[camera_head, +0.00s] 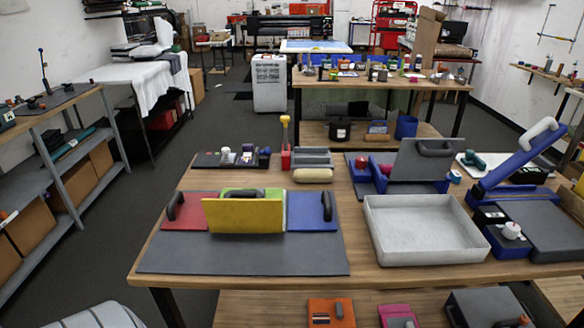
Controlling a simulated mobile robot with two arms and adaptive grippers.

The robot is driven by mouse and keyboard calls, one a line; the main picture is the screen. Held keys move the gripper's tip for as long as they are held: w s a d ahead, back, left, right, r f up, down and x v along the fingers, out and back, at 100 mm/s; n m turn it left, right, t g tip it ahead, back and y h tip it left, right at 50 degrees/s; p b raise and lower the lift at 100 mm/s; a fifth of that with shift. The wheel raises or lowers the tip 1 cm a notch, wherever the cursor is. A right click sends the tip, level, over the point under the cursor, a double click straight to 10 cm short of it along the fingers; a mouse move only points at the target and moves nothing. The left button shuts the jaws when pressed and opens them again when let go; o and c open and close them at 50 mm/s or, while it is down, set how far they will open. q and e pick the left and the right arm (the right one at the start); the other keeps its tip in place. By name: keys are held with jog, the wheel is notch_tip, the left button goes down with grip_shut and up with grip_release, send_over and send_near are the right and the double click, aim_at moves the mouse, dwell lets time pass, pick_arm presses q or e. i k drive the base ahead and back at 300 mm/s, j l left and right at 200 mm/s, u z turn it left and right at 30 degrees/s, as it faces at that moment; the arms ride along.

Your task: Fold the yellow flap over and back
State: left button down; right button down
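The yellow flap (243,216) stands raised, tilted close to upright, near the middle of a grey board (240,259) on the front wooden table. Its yellow face is towards me. A dark handle (241,193) shows at its top edge. Behind it a green panel (284,211) is partly hidden. A red panel (197,215) with a dark handle lies to the left, and a blue panel (312,216) with a dark handle lies to the right. Neither of my grippers is in view.
A pale empty tray (424,257) stands right of the board. A blue-armed press (506,170) stands further right. A beige roller (312,175) and a red stand with a yellow handle (286,150) are behind the board. The wooden table (365,285) is bare between board and tray.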

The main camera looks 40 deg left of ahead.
aim_at(239, 210)
jog(key=j+z, duration=0.15)
jog(key=j, duration=0.25)
jog(key=k+j+z, duration=0.1)
jog(key=j, duration=0.3)
jog(key=k+j+z, duration=0.15)
jog(key=j, duration=0.3)
jog(key=j+z, duration=0.1)
jog(key=j, duration=0.3)
jog(key=k+j+z, duration=0.15)
jog(key=j, duration=0.2)
jog(key=k+j+z, duration=0.1)
jog(key=j, duration=0.3)
jog(key=k+j+z, duration=0.15)
jog(key=k+j, duration=0.1)
jog(key=j, duration=0.1)
